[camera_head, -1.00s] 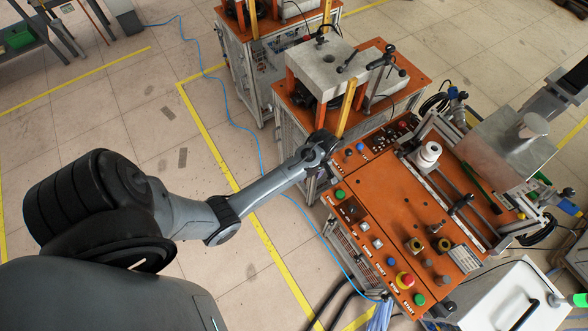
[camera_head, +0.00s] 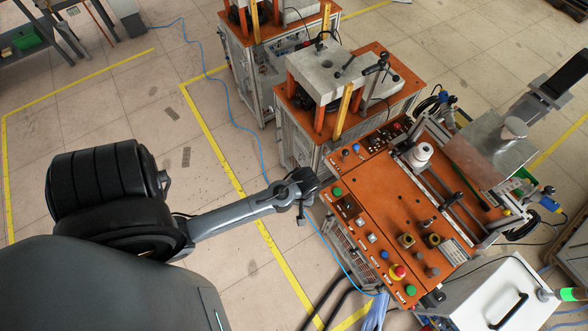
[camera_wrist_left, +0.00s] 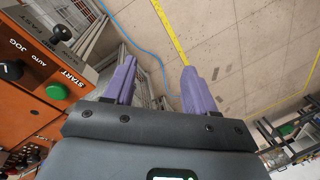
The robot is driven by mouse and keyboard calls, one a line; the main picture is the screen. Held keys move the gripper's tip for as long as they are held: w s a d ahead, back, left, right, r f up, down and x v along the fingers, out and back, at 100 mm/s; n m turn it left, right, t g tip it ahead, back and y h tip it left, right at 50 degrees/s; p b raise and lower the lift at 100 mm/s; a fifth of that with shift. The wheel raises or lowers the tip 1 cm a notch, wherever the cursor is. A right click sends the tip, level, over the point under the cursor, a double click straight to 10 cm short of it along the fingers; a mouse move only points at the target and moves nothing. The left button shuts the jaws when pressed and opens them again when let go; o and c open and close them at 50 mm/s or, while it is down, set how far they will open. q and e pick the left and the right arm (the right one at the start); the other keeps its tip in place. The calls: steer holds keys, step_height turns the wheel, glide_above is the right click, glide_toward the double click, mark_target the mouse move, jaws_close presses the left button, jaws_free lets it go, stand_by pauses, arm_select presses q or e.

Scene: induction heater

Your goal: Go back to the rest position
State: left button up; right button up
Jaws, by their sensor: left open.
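My left gripper (camera_head: 303,208) is at the end of my arm, just left of the orange control panel (camera_head: 385,205) of the induction heater. In the left wrist view its two purple fingers (camera_wrist_left: 158,80) are apart, with nothing between them. Behind them show the floor, a blue cable and a yellow line. The panel's corner with a green START button (camera_wrist_left: 57,91) and a black knob is close on the left of that view. My right gripper is not in view.
A white cylinder (camera_head: 420,153) stands on the heater's frame. A second orange-topped machine (camera_head: 408,88) stands behind. A white box (camera_head: 500,295) with a black handle is at lower right. The floor left of the yellow line (camera_head: 225,150) is mostly clear.

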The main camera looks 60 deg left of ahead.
arm_select(q)
steer(key=shift+s+d+r, duration=0.1)
stand_by(0.4)
steer(key=shift+s, duration=0.1)
steer(key=s+d+r+m+p, duration=0.2)
steer(key=s+d+r, duration=0.1)
steer(key=s+r, duration=0.15)
steer(key=w+d+r+m+t, duration=0.1)
steer(key=d+r+m+t, duration=0.1)
steer(key=r+m, duration=0.3)
steer(key=w+d+r+m+t+h, duration=0.1)
steer(key=w+d+r+m+t, duration=0.1)
steer(key=r, duration=0.8)
steer(key=d+m+t, duration=0.1)
steer(key=d+m, duration=0.1)
steer(key=m, duration=0.1)
steer(key=shift+d+m+p, duration=0.15)
steer(key=shift+m+p, duration=0.15)
steer(key=shift+p, duration=0.1)
